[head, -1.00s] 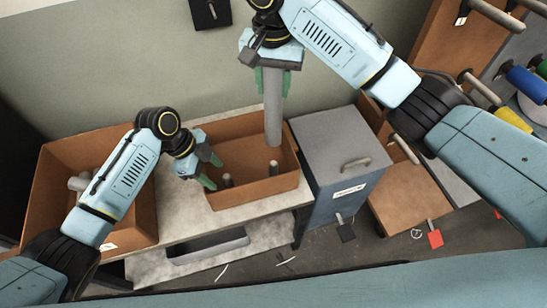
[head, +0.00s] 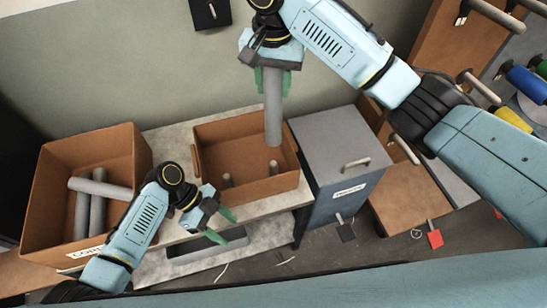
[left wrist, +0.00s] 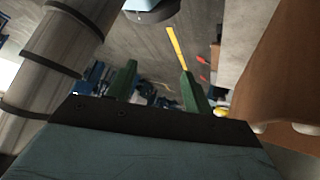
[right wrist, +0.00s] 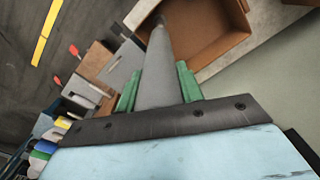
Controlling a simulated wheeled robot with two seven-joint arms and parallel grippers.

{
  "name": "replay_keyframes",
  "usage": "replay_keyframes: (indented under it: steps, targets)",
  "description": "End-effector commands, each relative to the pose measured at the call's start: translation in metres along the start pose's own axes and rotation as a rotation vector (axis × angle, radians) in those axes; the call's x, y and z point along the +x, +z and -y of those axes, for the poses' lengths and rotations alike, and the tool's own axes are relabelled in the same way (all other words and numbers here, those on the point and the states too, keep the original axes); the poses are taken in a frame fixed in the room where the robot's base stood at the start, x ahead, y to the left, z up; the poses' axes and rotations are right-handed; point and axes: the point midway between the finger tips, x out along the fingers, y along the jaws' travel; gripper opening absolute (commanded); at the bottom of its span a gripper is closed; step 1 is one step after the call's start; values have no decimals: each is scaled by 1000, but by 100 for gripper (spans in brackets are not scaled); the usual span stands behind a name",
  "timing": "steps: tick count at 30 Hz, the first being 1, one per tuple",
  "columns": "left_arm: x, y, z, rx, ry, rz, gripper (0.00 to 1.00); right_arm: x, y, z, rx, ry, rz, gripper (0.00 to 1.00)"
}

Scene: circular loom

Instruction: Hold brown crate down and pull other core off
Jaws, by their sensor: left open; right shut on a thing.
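The brown crate (head: 245,200) sits on the pale stone-topped bench. Two short pegs (head: 274,168) stand up inside it. My right gripper (head: 272,72) is shut on a long grey core (head: 273,115) that hangs upright above the crate's back right part. The core also shows between the green fingers in the right wrist view (right wrist: 158,75). My left gripper (head: 222,226) is open and empty, in front of the crate's front left corner and apart from it. In the left wrist view its green fingers (left wrist: 155,90) are spread with nothing between them.
A larger brown bin (head: 130,160) at the left holds several grey cores (head: 98,195). A grey-topped blue cabinet (head: 340,140) with a handle stands right of the crate. A dark tray (head: 208,250) lies on the lower shelf below the crate.

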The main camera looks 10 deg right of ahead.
Motion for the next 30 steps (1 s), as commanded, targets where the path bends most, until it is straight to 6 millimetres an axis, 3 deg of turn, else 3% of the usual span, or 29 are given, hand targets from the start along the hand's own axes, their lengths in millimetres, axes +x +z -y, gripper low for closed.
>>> replay_keyframes:
  steps: [3, 17, 30]
  targets:
    - [20, 10, -10, -98, 10, -2, 52, 0, 0, 0, 0, 0, 0, 0]
    - [72, 84, -25, -539, -154, 130, 52, 0, 0, 0, 0, 0, 0, 0]
    - [116, 151, -62, -889, -320, 246, 52, 0, 0, 0, 0, 0, 0, 0]
